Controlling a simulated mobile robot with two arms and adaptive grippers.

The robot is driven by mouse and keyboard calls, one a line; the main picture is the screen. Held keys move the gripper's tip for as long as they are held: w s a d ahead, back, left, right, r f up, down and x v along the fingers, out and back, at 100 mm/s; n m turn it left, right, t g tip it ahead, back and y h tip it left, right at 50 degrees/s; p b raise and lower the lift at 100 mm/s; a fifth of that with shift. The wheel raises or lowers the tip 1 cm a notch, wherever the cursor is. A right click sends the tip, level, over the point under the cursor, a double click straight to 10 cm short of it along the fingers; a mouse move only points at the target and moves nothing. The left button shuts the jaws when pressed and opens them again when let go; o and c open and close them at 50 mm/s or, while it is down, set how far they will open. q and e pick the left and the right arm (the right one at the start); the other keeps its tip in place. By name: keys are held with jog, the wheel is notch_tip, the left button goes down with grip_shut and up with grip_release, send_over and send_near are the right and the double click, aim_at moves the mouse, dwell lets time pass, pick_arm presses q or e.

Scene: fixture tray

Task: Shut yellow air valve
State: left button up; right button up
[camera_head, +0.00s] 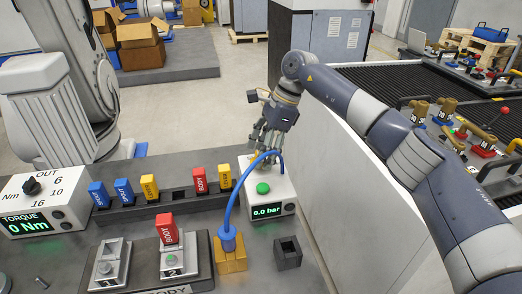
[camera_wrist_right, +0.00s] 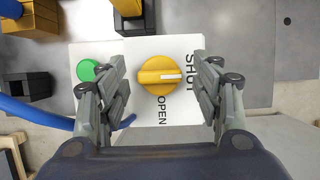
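The yellow air valve (camera_wrist_right: 160,75) is a round knob with a raised bar on a white box (camera_wrist_right: 85,52). In the right wrist view its white mark points right, toward the word SHUT; the word OPEN is below the knob. My right gripper (camera_wrist_right: 160,98) is open, with one finger on each side of the knob and gaps between them. In the head view the right gripper (camera_head: 262,152) points down over the white box (camera_head: 283,188), mostly hiding the knob. The display (camera_head: 266,211) reads 0.0 bar. My left gripper is not in view.
A green button (camera_head: 263,188) is on the box beside the knob. A blue hose (camera_head: 231,205) arches from the box to a brass block (camera_head: 230,258). A rack of blue, yellow and red pieces (camera_head: 183,199) stands left. A dark square socket (camera_head: 288,254) is in front.

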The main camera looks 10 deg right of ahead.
jog(key=shift+r, duration=0.1)
jog(key=v, duration=1.1)
jog(key=shift+d+r, duration=0.25)
jog(key=shift+r, duration=0.1)
